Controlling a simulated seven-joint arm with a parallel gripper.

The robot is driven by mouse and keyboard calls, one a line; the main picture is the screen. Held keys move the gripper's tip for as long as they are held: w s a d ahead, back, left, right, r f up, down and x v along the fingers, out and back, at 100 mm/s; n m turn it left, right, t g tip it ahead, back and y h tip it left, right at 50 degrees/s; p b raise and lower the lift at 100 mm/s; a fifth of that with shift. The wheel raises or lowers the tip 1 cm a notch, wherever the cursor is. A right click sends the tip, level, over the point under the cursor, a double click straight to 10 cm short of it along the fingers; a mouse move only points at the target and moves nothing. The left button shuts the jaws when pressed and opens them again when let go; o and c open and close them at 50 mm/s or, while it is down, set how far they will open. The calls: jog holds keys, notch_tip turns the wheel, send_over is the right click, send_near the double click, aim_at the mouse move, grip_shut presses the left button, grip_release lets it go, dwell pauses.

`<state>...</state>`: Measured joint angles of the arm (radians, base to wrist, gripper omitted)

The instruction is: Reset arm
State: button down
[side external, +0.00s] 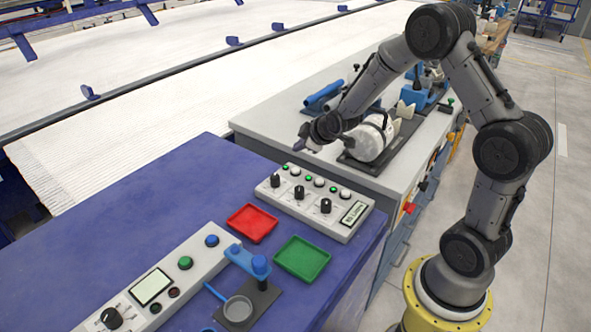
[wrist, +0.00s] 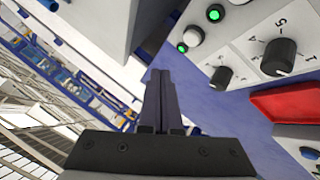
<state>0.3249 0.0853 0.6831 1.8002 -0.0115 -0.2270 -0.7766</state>
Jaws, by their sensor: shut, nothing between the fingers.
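My gripper (side external: 306,141) hangs in the air near the left front of the grey bench, above and behind the control box with the knobs. In the wrist view my gripper (wrist: 160,76) shows with its two dark fingers side by side and touching, with nothing between them. My arm reaches in from the right and is bent high over the grey bench.
The knob control box (side external: 315,203), red tray (side external: 252,223) and green tray (side external: 302,258) sit on the blue table (side external: 150,195). A second control panel (side external: 155,285) is at the front. A white cylinder (side external: 368,138) lies on the grey bench (side external: 262,116) beside my gripper.

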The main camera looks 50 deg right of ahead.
jog(key=shift+w+a+r, duration=0.1)
jog(key=shift+a+r, duration=0.1)
jog(key=shift+a, duration=0.05)
jog(key=w+a+r+n+t, duration=0.15)
jog(key=a+r, duration=0.25)
jog(key=r, duration=0.7)
jog(key=s+a+r+m+t+y, duration=0.1)
jog(key=s+a+r+y, duration=0.1)
jog(key=s+a+r, duration=0.75)
jog(key=s+a+f+m+g, duration=0.1)
jog(key=s+f+m+g, duration=0.1)
jog(key=s, duration=1)
jog(key=s+a+f+m+g, duration=0.1)
jog(key=s+f+m+g, duration=0.2)
jog(key=s, duration=0.8)
jog(key=shift+s+f+m+g+y, duration=0.15)
jog(key=shift+s+m+g+y, duration=0.2)
jog(key=shift+s+m+y, duration=0.1)
jog(key=shift+w, duration=0.1)
